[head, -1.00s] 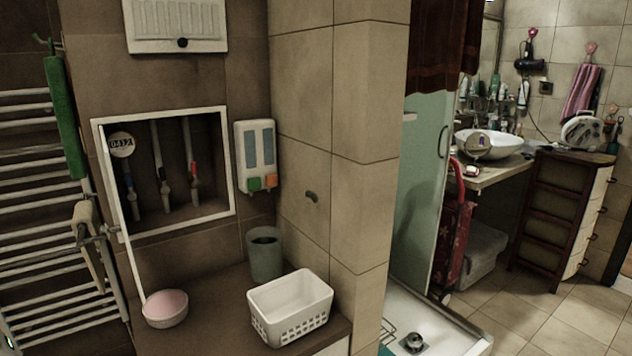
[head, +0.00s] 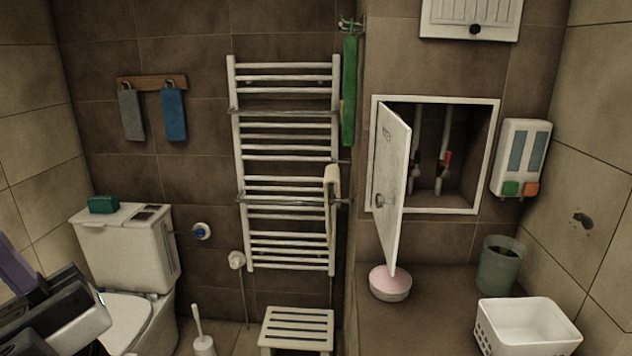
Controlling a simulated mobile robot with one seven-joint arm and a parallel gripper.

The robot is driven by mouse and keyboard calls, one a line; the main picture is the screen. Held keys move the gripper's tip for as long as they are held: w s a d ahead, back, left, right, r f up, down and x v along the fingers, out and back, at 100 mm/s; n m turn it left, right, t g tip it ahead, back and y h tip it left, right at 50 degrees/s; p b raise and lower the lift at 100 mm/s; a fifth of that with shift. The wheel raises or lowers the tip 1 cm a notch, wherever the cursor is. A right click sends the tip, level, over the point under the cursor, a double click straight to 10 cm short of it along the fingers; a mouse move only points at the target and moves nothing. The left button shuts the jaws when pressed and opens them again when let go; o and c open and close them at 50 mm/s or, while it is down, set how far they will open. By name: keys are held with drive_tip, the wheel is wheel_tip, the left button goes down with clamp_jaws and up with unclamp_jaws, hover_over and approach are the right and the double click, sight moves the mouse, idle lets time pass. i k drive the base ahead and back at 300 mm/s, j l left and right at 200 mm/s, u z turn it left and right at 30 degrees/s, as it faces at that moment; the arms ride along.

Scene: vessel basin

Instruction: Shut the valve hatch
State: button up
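The valve hatch door (head: 392,185) is a white panel standing open, swung out from the left side of its white frame (head: 443,210) in the brown tiled wall. A small latch shows on the door's visible face. Pipes (head: 442,165) with a red valve handle show in the dark recess; the door hides its left part. A grey and dark part of my arm's end, with a purple piece, my gripper (head: 50,305), is cut off at the lower left edge. It is far from the hatch, and its fingertips are not clear.
A pink-topped round bowl (head: 390,284) sits on the ledge just below the door. A white basket (head: 527,328) and grey cup (head: 498,265) stand right of it. A towel radiator (head: 287,150), slatted stool (head: 297,328) and toilet (head: 128,260) are left. A soap dispenser (head: 521,158) hangs right.

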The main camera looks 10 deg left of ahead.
sight(393, 141)
drive_tip(key=j+u, duration=0.35)
drive_tip(key=i+j+u, duration=0.15)
drive_tip(key=j+u, duration=0.25)
drive_tip(key=j, duration=0.05)
